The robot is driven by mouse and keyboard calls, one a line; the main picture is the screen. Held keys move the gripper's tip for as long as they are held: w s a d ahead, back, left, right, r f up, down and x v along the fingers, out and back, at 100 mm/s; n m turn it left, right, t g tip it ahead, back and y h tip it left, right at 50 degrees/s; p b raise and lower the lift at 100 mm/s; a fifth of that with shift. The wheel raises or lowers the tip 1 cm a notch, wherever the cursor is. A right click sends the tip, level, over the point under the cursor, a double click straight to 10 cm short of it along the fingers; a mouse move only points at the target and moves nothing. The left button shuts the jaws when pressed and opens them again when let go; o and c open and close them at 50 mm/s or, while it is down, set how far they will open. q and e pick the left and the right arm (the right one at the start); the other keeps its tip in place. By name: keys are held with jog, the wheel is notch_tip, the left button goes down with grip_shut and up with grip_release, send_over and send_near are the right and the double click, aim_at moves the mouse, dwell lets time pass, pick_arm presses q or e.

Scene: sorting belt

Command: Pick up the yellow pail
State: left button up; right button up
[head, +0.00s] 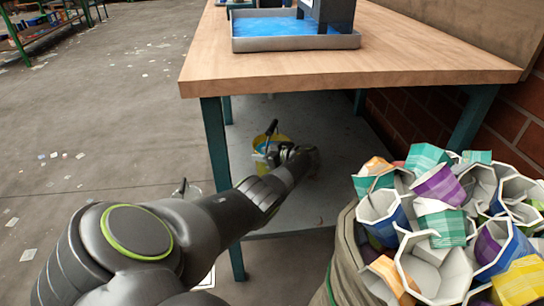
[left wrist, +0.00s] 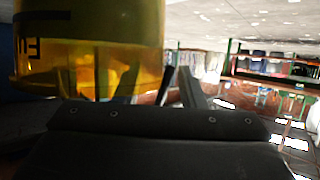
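The yellow pail (head: 258,142) stands on the low grey shelf under the table in the head view, partly hidden by my left gripper (head: 272,139). In the left wrist view the pail (left wrist: 85,40) is very close and fills the upper left, with dark lettering on its side. My left gripper's fingers (left wrist: 148,88) show there spread apart. One finger shows through or against the yellow wall and the other is to the right of it. Contact with the pail cannot be told. My right gripper is not in view.
The wooden table (head: 330,72) with its green legs overhangs the pail. A grey tray with blue contents (head: 262,44) stands on it. A sack (head: 347,250) heaped with coloured paper cups is at the right. The concrete floor at the left is mostly clear, with scraps.

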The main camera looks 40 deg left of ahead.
pick_arm(q)
jog(key=shift+c, duration=0.4)
grip_shut()
jog(key=shift+d+f, duration=0.1)
jog(key=shift+d, duration=0.1)
dwell(0.7)
